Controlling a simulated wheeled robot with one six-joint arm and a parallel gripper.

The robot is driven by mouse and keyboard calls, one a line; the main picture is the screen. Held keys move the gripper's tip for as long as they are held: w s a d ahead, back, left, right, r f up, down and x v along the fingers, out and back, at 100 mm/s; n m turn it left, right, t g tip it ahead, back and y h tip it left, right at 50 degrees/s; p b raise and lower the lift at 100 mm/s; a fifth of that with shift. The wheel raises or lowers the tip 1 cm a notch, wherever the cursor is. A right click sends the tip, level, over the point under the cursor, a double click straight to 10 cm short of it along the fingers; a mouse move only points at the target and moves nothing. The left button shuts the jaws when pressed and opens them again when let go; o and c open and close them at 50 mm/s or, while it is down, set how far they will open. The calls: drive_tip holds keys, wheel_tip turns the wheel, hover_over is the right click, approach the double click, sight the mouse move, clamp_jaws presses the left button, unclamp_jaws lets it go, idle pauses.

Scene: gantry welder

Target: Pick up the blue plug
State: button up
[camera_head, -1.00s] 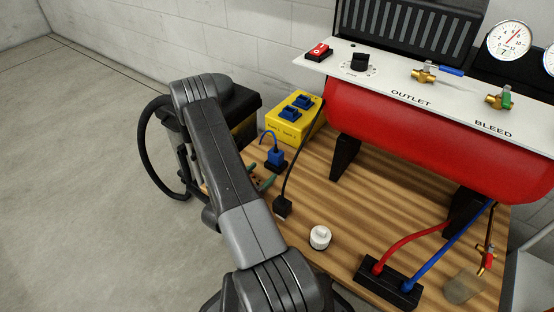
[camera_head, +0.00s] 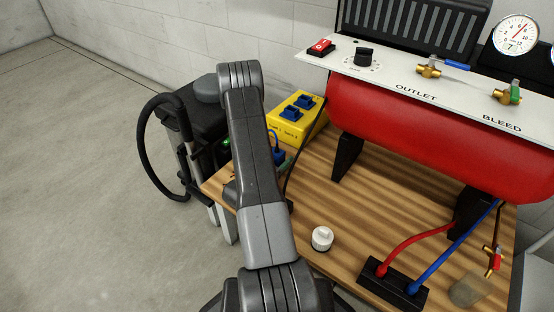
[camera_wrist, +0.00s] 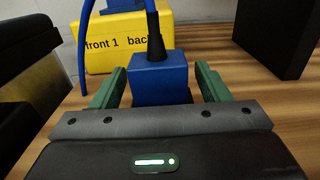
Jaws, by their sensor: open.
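The blue plug (camera_wrist: 158,78) stands upright on the wooden table between the two green fingers of my gripper (camera_wrist: 158,88) in the wrist view. A gap shows on each side of it, so the fingers are open around it. A black sleeve and cable rise from its top in that view, and a blue cable runs beside it. In the head view the plug (camera_head: 278,153) is mostly hidden behind my arm, and only a bit of blue shows. The plug's lower end is hidden by my gripper's body.
A yellow box (camera_head: 297,118) with blue sockets stands just behind the plug. A red tank (camera_head: 430,140) on black feet fills the table's back right. A white knob-like piece (camera_head: 321,238) and a black block (camera_head: 393,284) with red and blue cables are nearer.

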drive_tip(key=c, duration=1.1)
